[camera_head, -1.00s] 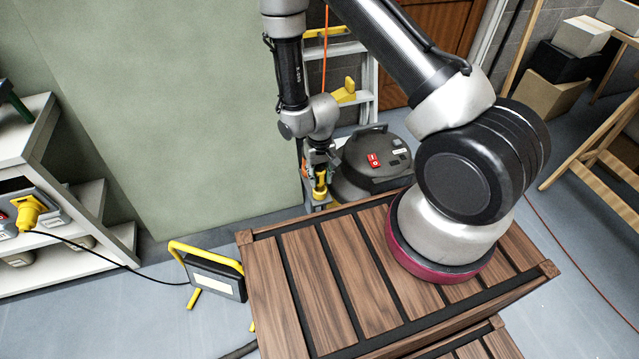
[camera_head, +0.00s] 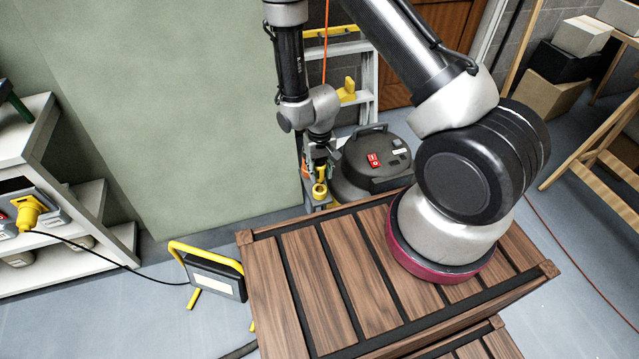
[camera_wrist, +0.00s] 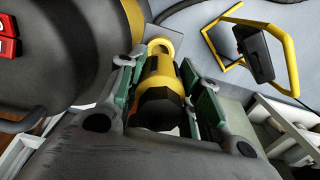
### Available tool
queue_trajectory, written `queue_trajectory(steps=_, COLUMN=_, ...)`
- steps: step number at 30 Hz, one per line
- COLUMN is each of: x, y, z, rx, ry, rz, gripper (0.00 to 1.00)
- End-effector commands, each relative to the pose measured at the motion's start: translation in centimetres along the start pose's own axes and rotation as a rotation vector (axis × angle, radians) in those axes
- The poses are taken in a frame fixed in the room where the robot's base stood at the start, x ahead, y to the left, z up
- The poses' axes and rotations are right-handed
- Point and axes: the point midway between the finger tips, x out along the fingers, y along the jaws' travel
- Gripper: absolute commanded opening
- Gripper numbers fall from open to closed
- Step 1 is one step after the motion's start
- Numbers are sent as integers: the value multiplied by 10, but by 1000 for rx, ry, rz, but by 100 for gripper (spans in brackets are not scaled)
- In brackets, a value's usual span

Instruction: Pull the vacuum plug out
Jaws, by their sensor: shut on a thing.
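The vacuum (camera_head: 350,178) is a dark drum with a red switch, behind the crate; its dark body also shows at the left of the wrist view (camera_wrist: 75,55). My gripper (camera_head: 319,176) is beside it, just left of the drum. In the wrist view, the green-padded fingers of my gripper (camera_wrist: 157,85) are shut on the yellow and black plug (camera_wrist: 157,92). A yellow ring (camera_head: 319,190) shows just below the gripper, above a grey-blue support. Whether the plug is still seated there is hard to tell.
A slatted wooden crate (camera_head: 310,275) fills the foreground. A yellow-framed work lamp (camera_head: 212,275) stands at its left. Another yellow plug (camera_head: 30,212) with a black cable is at the left shelf. A ladder (camera_head: 352,60) and green panel (camera_head: 170,110) stand behind.

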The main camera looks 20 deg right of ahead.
Motion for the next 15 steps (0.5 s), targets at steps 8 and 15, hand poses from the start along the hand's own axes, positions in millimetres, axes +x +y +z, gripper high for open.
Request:
queue_trajectory(steps=8, x=-16, y=0, z=0, rx=0, ry=1, rz=0, gripper=0)
queue_trajectory(steps=15, x=-29, y=0, z=0, rx=0, ry=1, rz=-1, gripper=0)
